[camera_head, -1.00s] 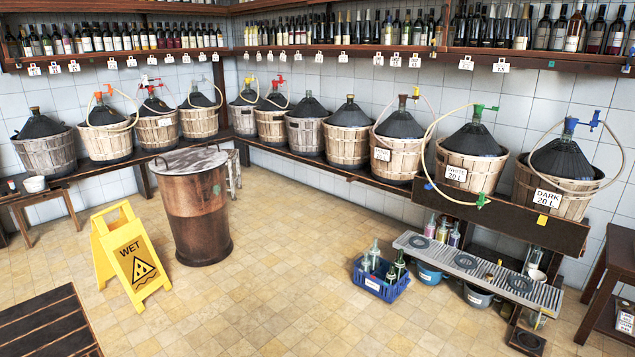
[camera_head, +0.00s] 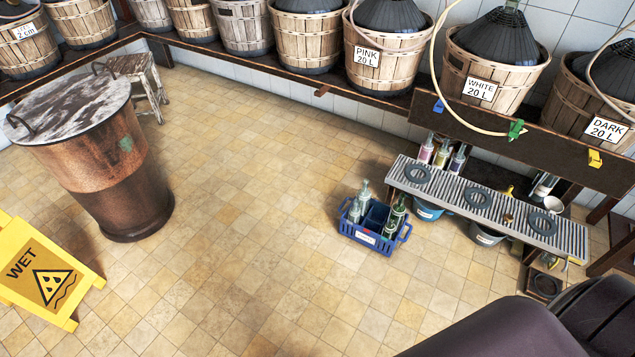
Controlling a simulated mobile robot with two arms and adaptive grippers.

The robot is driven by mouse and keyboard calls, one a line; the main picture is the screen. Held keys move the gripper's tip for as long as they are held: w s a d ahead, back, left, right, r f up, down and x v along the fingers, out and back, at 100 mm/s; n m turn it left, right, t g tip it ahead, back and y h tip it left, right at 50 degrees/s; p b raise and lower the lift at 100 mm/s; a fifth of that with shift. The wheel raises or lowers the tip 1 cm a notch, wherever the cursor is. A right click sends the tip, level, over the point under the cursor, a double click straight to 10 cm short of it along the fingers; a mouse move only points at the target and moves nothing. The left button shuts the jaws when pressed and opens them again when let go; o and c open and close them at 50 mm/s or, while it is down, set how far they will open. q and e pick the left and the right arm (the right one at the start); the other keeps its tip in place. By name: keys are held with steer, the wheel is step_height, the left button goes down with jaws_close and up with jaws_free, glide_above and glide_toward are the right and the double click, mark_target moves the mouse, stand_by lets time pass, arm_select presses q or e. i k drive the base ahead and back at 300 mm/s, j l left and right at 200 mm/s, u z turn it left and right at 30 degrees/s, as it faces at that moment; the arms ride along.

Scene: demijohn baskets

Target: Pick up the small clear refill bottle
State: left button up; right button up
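A blue crate (camera_head: 348,229) stands on the tiled floor right of the middle. It holds several small bottles. A clear bottle (camera_head: 363,194) stands upright at its left back, and another pale clear one (camera_head: 354,213) is in front of it. Greenish bottles (camera_head: 398,210) stand on the right side of the crate. I cannot tell which clear bottle is the small refill one. Neither of my grippers is in view.
A grey slatted drip shelf (camera_head: 450,199) with dark rings is right of the crate, with blue (camera_head: 428,212) and grey basins below. A copper drum (camera_head: 105,180) and yellow wet-floor sign (camera_head: 45,275) stand left. Floor (camera_head: 240,220) between is clear. Basketed demijohns line the bench.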

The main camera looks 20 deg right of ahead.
mark_target(355, 216)
steer(key=i+z, duration=0.2)
steer(key=i, duration=0.35)
steer(key=i+j+z, duration=0.15)
steer(key=i, duration=0.4)
steer(key=i+j+z, duration=0.2)
steer(key=i, duration=0.35)
steer(key=j, duration=0.1)
